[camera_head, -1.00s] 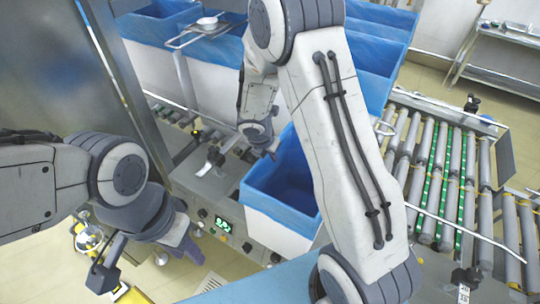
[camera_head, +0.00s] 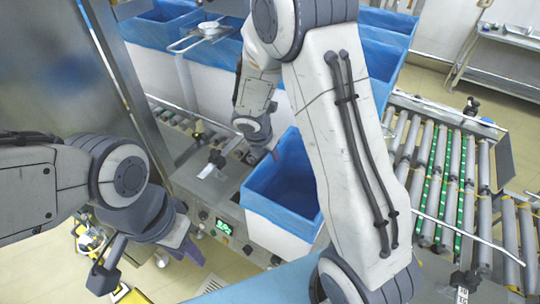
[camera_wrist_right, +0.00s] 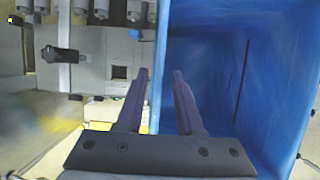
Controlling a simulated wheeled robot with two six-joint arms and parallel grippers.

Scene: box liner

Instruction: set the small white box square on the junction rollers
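The small white box (camera_head: 282,238) has a blue liner (camera_head: 274,202) folded over its rim. It stands beside the grey control panel in the middle of the head view, partly hidden by my right arm. The inside of its liner fills the right of the right wrist view (camera_wrist_right: 215,70). My right gripper (camera_wrist_right: 160,75) is open, with one purple finger on each side of the box's near wall as seen there; contact cannot be told. My left gripper (camera_head: 190,250) hangs at the lower left, apart from the box; its opening is unclear. Rollers with green strips (camera_head: 440,175) lie at the right.
Larger white bins with blue liners (camera_head: 175,70) stand at the back. The grey panel with a green display (camera_head: 223,227) is left of the box. More rollers (camera_head: 180,122) show behind the panel. A metal table (camera_head: 510,40) stands at the far right.

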